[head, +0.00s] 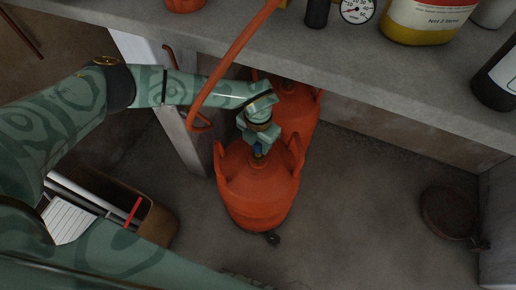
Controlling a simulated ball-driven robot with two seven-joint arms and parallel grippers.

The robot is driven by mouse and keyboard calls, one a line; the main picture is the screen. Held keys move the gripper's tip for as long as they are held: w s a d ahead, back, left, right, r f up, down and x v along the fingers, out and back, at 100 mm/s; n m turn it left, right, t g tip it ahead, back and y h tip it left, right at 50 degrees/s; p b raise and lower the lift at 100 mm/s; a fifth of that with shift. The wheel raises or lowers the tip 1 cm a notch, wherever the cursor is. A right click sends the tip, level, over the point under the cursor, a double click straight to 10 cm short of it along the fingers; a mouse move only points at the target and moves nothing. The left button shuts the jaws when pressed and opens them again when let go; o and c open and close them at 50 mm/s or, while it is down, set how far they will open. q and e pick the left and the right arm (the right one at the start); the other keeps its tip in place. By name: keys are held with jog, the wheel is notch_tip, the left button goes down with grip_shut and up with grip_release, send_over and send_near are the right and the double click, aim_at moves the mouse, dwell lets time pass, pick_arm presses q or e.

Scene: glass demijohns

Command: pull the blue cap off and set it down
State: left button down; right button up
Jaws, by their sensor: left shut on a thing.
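An orange gas bottle (256,194) with two upright side handles stands on the floor below the shelf. A small blue cap (258,149) shows at the top middle of the bottle, partly hidden by my left gripper. My left gripper (258,147) reaches down from above between the handles and is shut on the blue cap. I cannot tell whether the cap is still seated on the valve. My right gripper is out of view.
A second orange bottle (297,104) stands just behind, partly under the concrete shelf (400,85). A cardboard box (157,224) is at lower left. A round dark lid-like object (449,211) is at right; floor between is clear.

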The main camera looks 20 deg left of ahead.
pick_arm(q)
jog(key=shift+r, duration=0.25)
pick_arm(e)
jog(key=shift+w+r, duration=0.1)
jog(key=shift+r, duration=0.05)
pick_arm(q)
jog(key=shift+r+p, duration=1.2)
jog(key=shift+r, duration=0.35)
jog(key=shift+f, duration=0.1)
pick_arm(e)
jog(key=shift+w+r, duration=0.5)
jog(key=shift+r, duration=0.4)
pick_arm(q)
jog(key=shift+f, duration=0.1)
